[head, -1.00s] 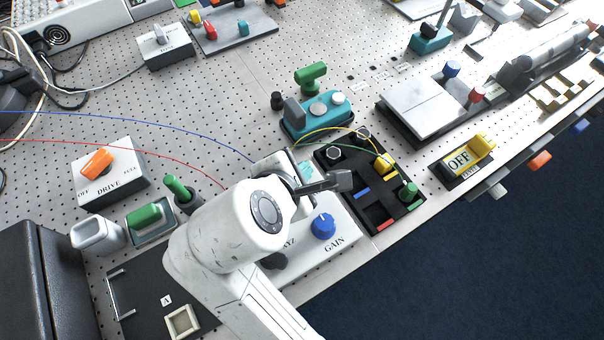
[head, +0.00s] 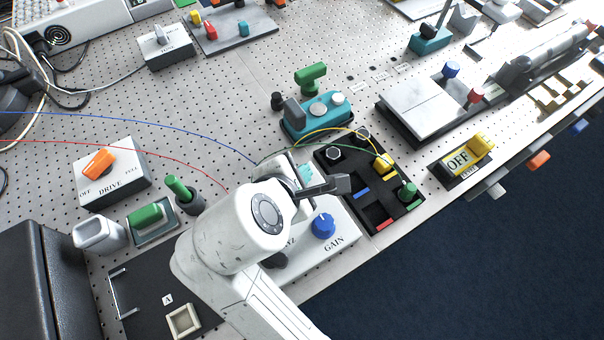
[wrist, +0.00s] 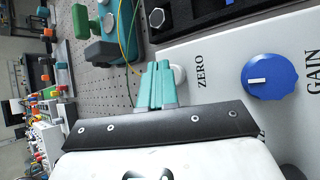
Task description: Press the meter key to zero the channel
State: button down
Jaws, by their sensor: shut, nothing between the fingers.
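The white meter box (head: 350,219) stands near the table's front edge, partly hidden by my arm in the head view. Its blue GAIN knob (head: 323,225) also shows in the wrist view (wrist: 269,82). In the wrist view, a round white key (wrist: 179,74) sits beside the word ZERO (wrist: 201,71), partly hidden behind my fingertips. My gripper (wrist: 158,73) has teal fingers, shut together and empty, with the tips right by this key. I cannot tell whether they touch it. In the head view the teal fingers (head: 305,173) show only in part.
A black tray (head: 371,213) with coloured parts lies right of the meter. Behind it is a teal box (head: 314,121) with white buttons and a green handle. The DRIVE box (head: 116,176) is at left. Thin red, blue and yellow wires run near my arm.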

jog(key=shift+f, duration=0.45)
dwell(0.3)
jog(key=shift+r, duration=0.2)
jog(key=shift+r+p, duration=0.7)
jog(key=shift+p, duration=0.6)
notch_tip(320, 180, up, 5)
jog(key=p, duration=0.5)
jog(key=shift+p, duration=0.3)
